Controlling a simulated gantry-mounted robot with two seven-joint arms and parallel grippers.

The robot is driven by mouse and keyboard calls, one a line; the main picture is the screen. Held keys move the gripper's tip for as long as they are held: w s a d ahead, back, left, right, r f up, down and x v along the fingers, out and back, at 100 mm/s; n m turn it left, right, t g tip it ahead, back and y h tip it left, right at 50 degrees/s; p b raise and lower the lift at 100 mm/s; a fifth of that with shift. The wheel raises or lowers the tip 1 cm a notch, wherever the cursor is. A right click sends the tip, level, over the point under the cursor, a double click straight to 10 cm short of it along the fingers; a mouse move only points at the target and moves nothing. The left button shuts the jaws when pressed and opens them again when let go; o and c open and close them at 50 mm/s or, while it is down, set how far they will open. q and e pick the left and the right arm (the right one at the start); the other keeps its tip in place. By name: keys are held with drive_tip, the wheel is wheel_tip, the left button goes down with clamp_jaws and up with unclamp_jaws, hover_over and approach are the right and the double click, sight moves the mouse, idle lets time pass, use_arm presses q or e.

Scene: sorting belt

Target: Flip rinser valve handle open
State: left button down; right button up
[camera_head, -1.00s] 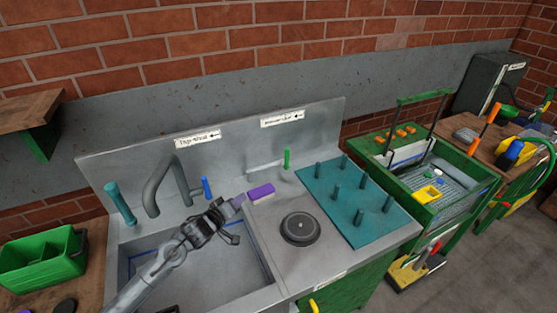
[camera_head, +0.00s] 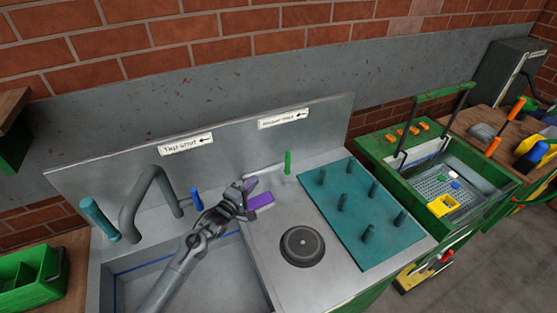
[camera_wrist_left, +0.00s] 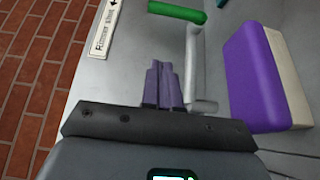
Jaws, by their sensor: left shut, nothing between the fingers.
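The rinser valve handle is a green lever (camera_head: 288,162) standing upright behind the counter, at the end of a thin pale pipe. In the left wrist view the green handle (camera_wrist_left: 178,12) is at the top, with the grey pipe (camera_wrist_left: 193,55) running down from it. My left gripper (camera_head: 250,184) is shut and empty, behind the purple sponge and left of the handle, apart from the handle. In the wrist view its purple fingertips (camera_wrist_left: 162,84) are together, close beside the pipe; whether they touch it I cannot tell. The round black rinser (camera_head: 302,246) is on the counter. My right gripper is not in view.
A purple and white sponge (camera_head: 262,202) lies right beside my left gripper. A tap (camera_head: 145,190) with a blue handle (camera_head: 196,199) stands left, by the sink. A teal peg board (camera_head: 368,228) is at right. A label (camera_head: 283,118) is on the splashback.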

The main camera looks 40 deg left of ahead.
use_arm(q)
drive_tip(key=shift+s+d+f, duration=0.1)
drive_tip(key=shift+s+d, duration=0.05)
drive_tip(key=shift+s, duration=0.05)
drive_tip(key=shift+w+f+b, duration=0.15)
drive_tip(key=shift+w+b, duration=0.4)
drive_tip(key=shift+b, duration=0.05)
drive_tip(key=b, duration=0.9)
approach(287, 162)
drive_tip(key=w+a, duration=0.4)
drive_tip(key=a, duration=0.1)
drive_tip(key=w+d+b, duration=0.2)
drive_tip(key=b, duration=0.1)
drive_tip(key=shift+w+d, duration=0.2)
drive_tip(key=shift+w, duration=0.05)
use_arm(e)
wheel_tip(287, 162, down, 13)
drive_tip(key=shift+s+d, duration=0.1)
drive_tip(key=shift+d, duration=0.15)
